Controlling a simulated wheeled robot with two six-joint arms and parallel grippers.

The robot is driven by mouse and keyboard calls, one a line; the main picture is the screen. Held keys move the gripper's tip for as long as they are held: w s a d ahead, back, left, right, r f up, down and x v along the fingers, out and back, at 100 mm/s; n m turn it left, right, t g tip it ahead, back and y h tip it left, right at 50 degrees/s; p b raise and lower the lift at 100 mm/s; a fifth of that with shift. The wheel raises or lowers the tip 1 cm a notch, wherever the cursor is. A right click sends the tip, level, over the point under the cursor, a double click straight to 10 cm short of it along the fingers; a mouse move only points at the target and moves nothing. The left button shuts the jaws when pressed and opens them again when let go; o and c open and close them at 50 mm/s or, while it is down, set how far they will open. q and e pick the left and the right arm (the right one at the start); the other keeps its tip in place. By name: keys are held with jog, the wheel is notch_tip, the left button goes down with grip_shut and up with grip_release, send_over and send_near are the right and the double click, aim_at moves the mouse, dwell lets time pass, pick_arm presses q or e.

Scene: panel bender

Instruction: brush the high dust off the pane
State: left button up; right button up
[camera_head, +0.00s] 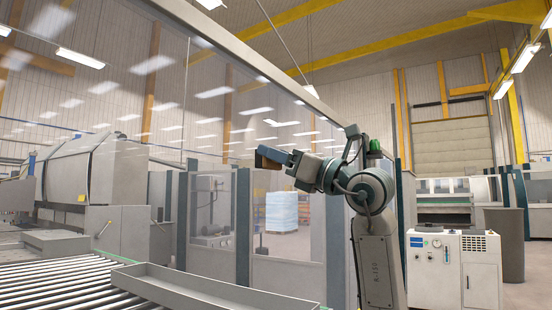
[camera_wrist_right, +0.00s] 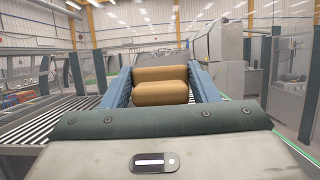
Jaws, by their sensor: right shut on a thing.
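The large clear pane (camera_head: 215,112) runs across the left and middle of the head view under a grey top rail, with bright lamp reflections on it. I cannot make out dust on it for sure. My right gripper (camera_head: 268,157) is raised in front of the pane, pointing left. It is shut on a tan, rounded thing (camera_wrist_right: 161,92), probably the brush, between its blue fingers in the right wrist view. Bristles are not clearly seen. I cannot tell whether the held thing touches the pane. My left gripper is not in view.
A roller conveyor (camera_head: 60,285) with a grey tray-like sheet part (camera_head: 200,290) lies at the lower left. A white control cabinet (camera_head: 453,268) stands at the lower right. Behind the pane are a large grey machine (camera_head: 95,185) and a pale blue stack (camera_head: 281,212).

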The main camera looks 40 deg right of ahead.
jog(key=s, duration=0.1)
jog(key=s+d+b, duration=0.1)
jog(key=s, duration=0.1)
jog(key=shift+d, duration=0.1)
dwell(0.3)
jog(key=shift+w, duration=0.15)
jog(key=shift+f, duration=0.1)
